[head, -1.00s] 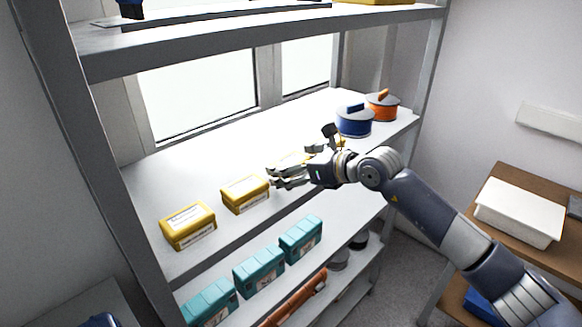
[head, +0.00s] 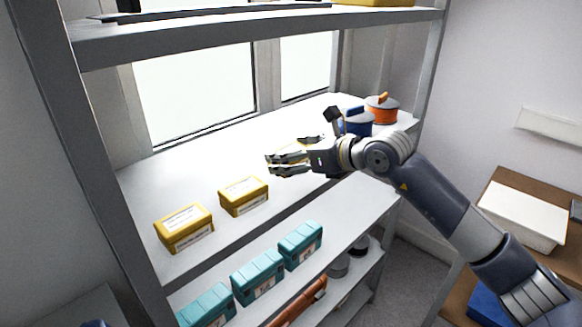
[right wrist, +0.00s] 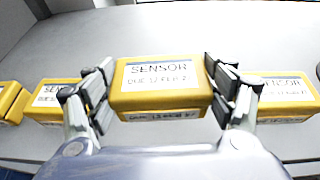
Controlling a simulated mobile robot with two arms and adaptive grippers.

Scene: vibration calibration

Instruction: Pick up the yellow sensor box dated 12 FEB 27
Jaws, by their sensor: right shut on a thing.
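The yellow sensor box (right wrist: 160,99) is between the fingers of my right gripper (right wrist: 160,88) in the right wrist view. Its white label reads SENSOR and DUE 12 FEB 2, with the last digit unclear. The fingers press on its two sides. In the head view my right gripper (head: 287,163) is over the middle shelf and its fingers hide most of the box. I cannot tell whether the box is clear of the shelf. My left gripper is not in view.
Two yellow boxes (head: 184,228) (head: 243,196) stand left on the middle shelf (head: 190,175). Another yellow box (right wrist: 283,98) is close on the right. Teal boxes (head: 258,273) are below; an upper shelf (head: 250,32) overhangs.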

